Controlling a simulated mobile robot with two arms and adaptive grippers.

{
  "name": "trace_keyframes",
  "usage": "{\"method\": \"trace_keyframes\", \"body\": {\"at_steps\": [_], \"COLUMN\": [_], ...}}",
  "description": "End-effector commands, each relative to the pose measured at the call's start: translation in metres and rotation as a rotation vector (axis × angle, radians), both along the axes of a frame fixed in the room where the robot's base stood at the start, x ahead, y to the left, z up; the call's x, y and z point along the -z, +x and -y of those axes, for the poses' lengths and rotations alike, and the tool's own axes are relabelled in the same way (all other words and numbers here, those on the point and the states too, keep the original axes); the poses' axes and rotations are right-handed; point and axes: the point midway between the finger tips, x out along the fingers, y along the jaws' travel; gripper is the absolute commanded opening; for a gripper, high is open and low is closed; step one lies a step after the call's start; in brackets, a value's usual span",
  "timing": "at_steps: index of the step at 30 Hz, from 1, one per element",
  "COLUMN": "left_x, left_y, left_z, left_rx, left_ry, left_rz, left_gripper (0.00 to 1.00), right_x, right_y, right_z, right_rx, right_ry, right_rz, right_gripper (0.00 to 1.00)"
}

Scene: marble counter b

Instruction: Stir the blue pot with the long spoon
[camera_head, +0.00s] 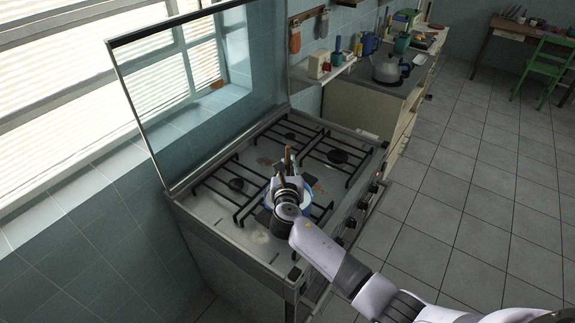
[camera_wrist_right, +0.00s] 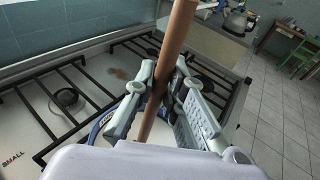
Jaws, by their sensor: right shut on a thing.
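The blue pot (camera_head: 270,203) sits on the front part of the gas stove, mostly hidden under my right gripper. Its blue rim also shows in the right wrist view (camera_wrist_right: 98,128). My right gripper (camera_head: 288,174) is above the pot and shut on the long spoon (camera_head: 288,155). In the right wrist view, the gripper's fingers (camera_wrist_right: 160,100) close around the spoon's brown wooden handle (camera_wrist_right: 172,50), which stands nearly upright with a slight tilt. The spoon's lower end is hidden, so I cannot tell how deep it is in the pot. My left gripper is not in view.
The stove (camera_head: 205,201) has black grates and a raised glass lid (camera_head: 195,95) at its back left. Knobs (camera_head: 350,222) line its right front edge. A kettle (camera_head: 387,68) stands on the counter beyond. The tiled floor (camera_head: 450,190) to the right is clear.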

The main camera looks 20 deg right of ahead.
Motion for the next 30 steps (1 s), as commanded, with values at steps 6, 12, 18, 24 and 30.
{"method": "trace_keyframes", "body": {"at_steps": [6,12,18,24,30], "left_x": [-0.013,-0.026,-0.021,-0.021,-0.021], "left_y": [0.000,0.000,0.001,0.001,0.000], "left_z": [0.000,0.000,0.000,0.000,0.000], "left_rx": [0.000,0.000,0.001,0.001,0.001], "left_ry": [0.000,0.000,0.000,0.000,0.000], "left_rz": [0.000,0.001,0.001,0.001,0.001], "left_gripper": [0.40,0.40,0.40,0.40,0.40], "right_x": [-0.014,-0.028,-0.039,-0.053,-0.067], "right_y": [0.000,0.000,0.000,0.000,0.000], "right_z": [0.000,0.000,0.000,0.000,0.000], "right_rx": [0.000,0.001,0.000,0.000,0.001], "right_ry": [0.000,0.000,0.001,0.002,-0.001], "right_rz": [0.001,0.000,0.001,0.002,0.002], "right_gripper": [0.00,0.00,0.00,0.00,0.00]}}
